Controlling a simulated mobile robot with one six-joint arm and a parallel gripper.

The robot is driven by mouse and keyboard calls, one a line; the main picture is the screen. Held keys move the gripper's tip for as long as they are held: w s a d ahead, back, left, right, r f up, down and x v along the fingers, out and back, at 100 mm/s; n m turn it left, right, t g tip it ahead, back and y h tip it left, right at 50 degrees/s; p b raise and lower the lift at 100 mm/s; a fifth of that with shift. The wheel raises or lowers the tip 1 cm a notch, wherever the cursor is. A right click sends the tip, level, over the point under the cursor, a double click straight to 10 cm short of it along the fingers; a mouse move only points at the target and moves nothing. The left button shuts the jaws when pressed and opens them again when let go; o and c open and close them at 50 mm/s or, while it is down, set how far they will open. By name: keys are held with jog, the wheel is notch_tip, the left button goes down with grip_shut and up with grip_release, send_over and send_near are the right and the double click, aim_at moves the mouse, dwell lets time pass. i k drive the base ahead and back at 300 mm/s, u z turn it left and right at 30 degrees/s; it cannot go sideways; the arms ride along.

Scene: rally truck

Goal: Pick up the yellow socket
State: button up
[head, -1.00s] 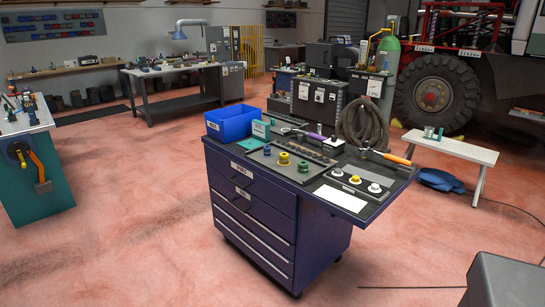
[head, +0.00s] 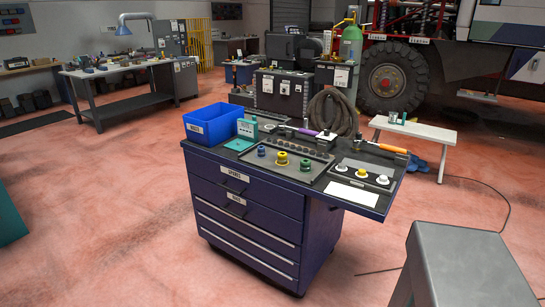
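A yellow socket (head: 282,158) stands on a dark grey tray (head: 262,173) on top of the blue tool cart (head: 270,215). A blue socket (head: 261,151) is to its left and a green socket (head: 305,165) to its right, both apart from it. A smaller yellow-and-white round piece (head: 362,173) sits between two white ones on a second grey plate (head: 345,165) farther right. My gripper is not in view.
A blue bin (head: 212,124) stands at the cart's back left. A purple-handled tool (head: 308,131) and an orange-handled tool (head: 392,149) lie at the back. A grey metal stand (head: 470,262) is close at lower right. The floor (head: 110,230) left of the cart is open.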

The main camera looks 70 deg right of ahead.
aim_at(282, 156)
jog(key=z, duration=0.35)
jog(key=i, duration=0.7)
jog(key=z, duration=0.95)
jog(key=i, duration=0.7)
jog(key=z, duration=0.5)
